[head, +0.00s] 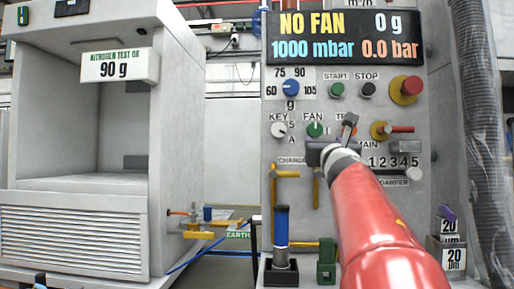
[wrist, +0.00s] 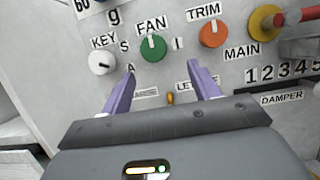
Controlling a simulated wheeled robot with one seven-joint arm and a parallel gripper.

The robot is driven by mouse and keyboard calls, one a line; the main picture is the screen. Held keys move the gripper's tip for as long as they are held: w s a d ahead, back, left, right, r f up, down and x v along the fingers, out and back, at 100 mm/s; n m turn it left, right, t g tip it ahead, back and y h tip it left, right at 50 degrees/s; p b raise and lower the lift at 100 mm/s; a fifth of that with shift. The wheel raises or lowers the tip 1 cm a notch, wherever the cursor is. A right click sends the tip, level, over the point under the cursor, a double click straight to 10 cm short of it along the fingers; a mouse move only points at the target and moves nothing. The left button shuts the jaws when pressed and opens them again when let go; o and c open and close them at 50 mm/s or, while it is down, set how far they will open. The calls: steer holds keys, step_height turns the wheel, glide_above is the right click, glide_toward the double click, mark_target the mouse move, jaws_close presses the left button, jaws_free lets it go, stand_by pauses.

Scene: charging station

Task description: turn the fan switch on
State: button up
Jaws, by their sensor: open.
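The fan switch is a green round knob (head: 315,130) with a light pointer line, under the FAN label on the grey control panel (head: 300,215). In the wrist view the fan switch (wrist: 153,47) sits ahead of and between my two purple fingers, with its pointer line roughly upright. My gripper (wrist: 160,75) is open and empty. Its fingertips are a little below the knob in the picture and appear apart from it. In the head view my gripper (head: 345,130) is just right of the knob, partly covering the TRIM label. The display (head: 345,37) reads NO FAN.
The white key knob (wrist: 102,62) is left of the fan switch and the orange trim knob (wrist: 213,33) is right. A yellow main switch with red handle (head: 388,130) is farther right. Yellow pipes (head: 285,172) and a blue cylinder (head: 282,225) stand below.

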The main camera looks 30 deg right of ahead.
mark_target(316, 131)
steer(key=w+d+r+n+p, duration=0.1)
steer(key=w, duration=0.1)
steer(key=w+d+r+n+p, duration=0.1)
steer(key=w, duration=0.1)
steer(key=w+d+r+n+t+p, duration=0.1)
steer(key=w, duration=0.2)
steer(key=shift+r+y+p, duration=0.3)
steer(key=shift+r+y, duration=0.1)
steer(key=shift+w+d, duration=0.15)
steer(key=shift+w, duration=0.1)
steer(key=shift+c, duration=0.4)
steer(key=c, duration=0.9)
